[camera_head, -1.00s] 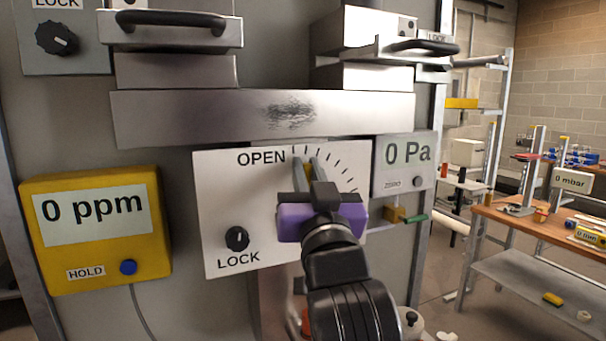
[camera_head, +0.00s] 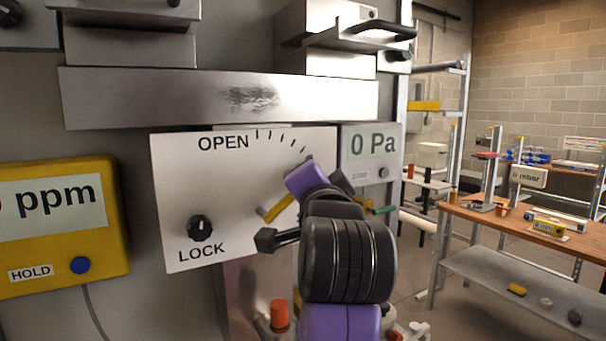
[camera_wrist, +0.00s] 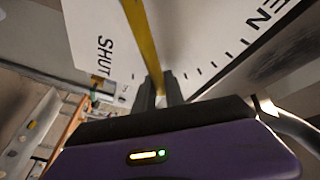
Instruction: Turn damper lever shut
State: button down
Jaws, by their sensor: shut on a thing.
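The damper lever is a flat yellow bar that shows in the wrist view (camera_wrist: 143,40) and in part in the head view (camera_head: 278,208). It sits on a white dial plate (camera_head: 172,190) with OPEN at the upper left and a row of tick marks. The lever slants up to the right, away from OPEN. My gripper (camera_wrist: 160,92) is shut on the lever, its two dark fingers on either side of the bar. In the wrist view the SHUT label (camera_wrist: 105,60) is left of the lever. In the head view my wrist hides the lever's outer end and the dial's lower right.
A black LOCK knob (camera_head: 200,228) is on the plate's lower left. A yellow ppm meter (camera_head: 108,240) is at the left and a 0 Pa display (camera_head: 372,150) at the right. A metal bar (camera_head: 160,95) crosses above the plate. A workbench (camera_head: 500,222) stands farther right.

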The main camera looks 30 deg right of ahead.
jog(key=shift+d+f+m+g+y+b, duration=0.15)
jog(key=shift+d+f+m+g+b, duration=0.1)
jog(key=shift+f+m, duration=0.35)
jog(key=shift+d+f+m+g+y+b, duration=0.1)
jog(key=shift+d+f+m+g, duration=0.2)
jog(key=shift+f+m, duration=0.3)
jog(key=shift+d+f+m+g+y+b, duration=0.15)
jog(key=shift+d+f+m+g+b, duration=0.1)
jog(key=shift+f+m, duration=0.35)
jog(key=c, duration=1.4)
grip_release()
jog(key=shift+r, duration=0.1)
jog(key=b+v, duration=0.1)
jog(key=v, duration=0.6)
jog(key=shift+s, duration=0.4)
jog(key=shift+a, duration=0.1)
